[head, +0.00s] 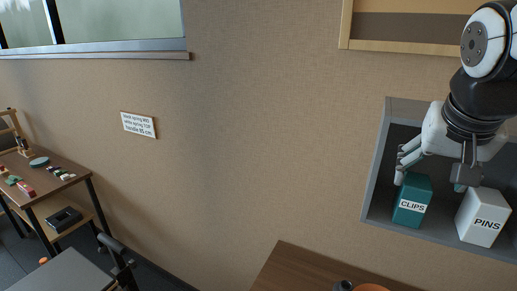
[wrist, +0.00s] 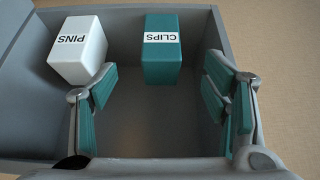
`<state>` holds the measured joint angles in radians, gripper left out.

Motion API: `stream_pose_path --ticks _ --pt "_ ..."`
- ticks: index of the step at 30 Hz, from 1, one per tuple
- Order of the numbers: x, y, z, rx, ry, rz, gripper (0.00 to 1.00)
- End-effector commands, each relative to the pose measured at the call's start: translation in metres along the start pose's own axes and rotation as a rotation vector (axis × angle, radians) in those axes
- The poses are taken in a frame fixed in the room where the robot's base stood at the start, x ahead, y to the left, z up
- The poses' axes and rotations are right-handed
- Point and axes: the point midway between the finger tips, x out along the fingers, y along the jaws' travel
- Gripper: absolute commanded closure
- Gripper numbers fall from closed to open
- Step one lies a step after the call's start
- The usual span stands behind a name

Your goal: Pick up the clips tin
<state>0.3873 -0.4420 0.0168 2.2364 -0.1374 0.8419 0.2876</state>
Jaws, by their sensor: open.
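The clips tin (head: 411,200) is a teal box with a white CLIPS label. It stands in a grey wall niche at the right of the head view, left of the white pins tin. In the wrist view the clips tin (wrist: 162,60) stands beyond my fingers, between their lines and apart from them, with its label upside down. My gripper (wrist: 163,95) is open and empty, its teal-padded fingers spread wide inside the niche.
The white pins tin (wrist: 78,50) stands close beside the clips tin, near my left-hand finger. The niche (head: 376,195) has grey walls around both tins. A wooden-framed opening (head: 400,45) is above. A brown table (head: 290,272) is below.

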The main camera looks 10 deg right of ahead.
Motion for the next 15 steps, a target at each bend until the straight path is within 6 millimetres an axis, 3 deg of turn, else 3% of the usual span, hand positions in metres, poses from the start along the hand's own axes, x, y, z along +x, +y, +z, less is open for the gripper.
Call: stream_pose_path --ticks 9,15 --pt "0.055 0.001 0.0 0.003 -0.005 0.003 0.32" --pt "0.08 0.001 -0.001 0.002 -0.002 0.002 0.32"
